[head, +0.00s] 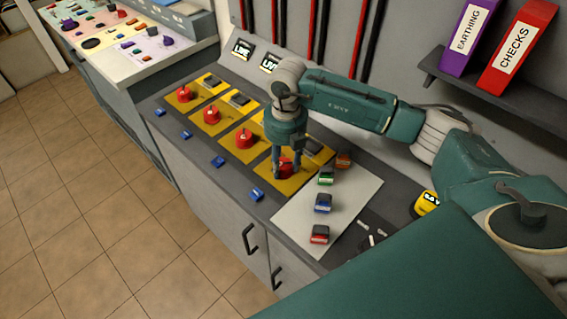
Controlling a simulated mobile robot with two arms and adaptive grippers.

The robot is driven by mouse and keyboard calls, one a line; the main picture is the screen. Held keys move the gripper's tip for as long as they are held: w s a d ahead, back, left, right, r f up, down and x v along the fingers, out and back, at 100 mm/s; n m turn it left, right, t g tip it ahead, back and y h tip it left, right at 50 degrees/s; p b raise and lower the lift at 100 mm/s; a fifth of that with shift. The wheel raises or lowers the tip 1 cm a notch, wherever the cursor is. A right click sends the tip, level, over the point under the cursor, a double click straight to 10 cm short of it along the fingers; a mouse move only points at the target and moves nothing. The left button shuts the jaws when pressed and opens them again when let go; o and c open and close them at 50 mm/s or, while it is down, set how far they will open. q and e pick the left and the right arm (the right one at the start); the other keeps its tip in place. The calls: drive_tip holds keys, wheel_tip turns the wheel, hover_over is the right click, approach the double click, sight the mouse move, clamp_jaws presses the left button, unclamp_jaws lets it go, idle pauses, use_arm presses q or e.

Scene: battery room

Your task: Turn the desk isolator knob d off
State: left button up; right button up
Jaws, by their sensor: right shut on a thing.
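A row of several red knobs, each on a yellow plate, runs along the dark desk top (232,186). The nearest red knob (281,171) sits on the nearest yellow plate (290,188). The letters are too small to read, so I cannot confirm it is knob d. My right gripper (286,168) points down over this knob, its fingers closed around it and partly hiding it. The other red knobs (244,138), (211,115) and (184,94) stand free farther along. My left gripper is not in view.
A pale board (338,208) right of the held knob carries red, blue and green blocks. Small blue tags (218,162) line the front edge. Two LIVE signs (243,48) stand behind. A shelf (500,98) holds purple and red binders. A yellow object (426,203) sits at right.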

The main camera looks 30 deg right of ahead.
sight(285, 165)
drive_tip(key=shift+s+a+f+m, duration=0.15)
drive_tip(key=shift+s+f+m, duration=0.15)
drive_tip(key=shift+m, duration=0.2)
drive_tip(key=o, duration=1.1)
drive_tip(key=shift+o, duration=0.2)
drive_tip(key=shift+r, duration=0.2)
drive_tip(key=shift+w+r, duration=0.1)
drive_tip(key=shift+r, duration=0.5)
wheel_tip(285, 165, up, 11)
drive_tip(key=shift+s, duration=0.2)
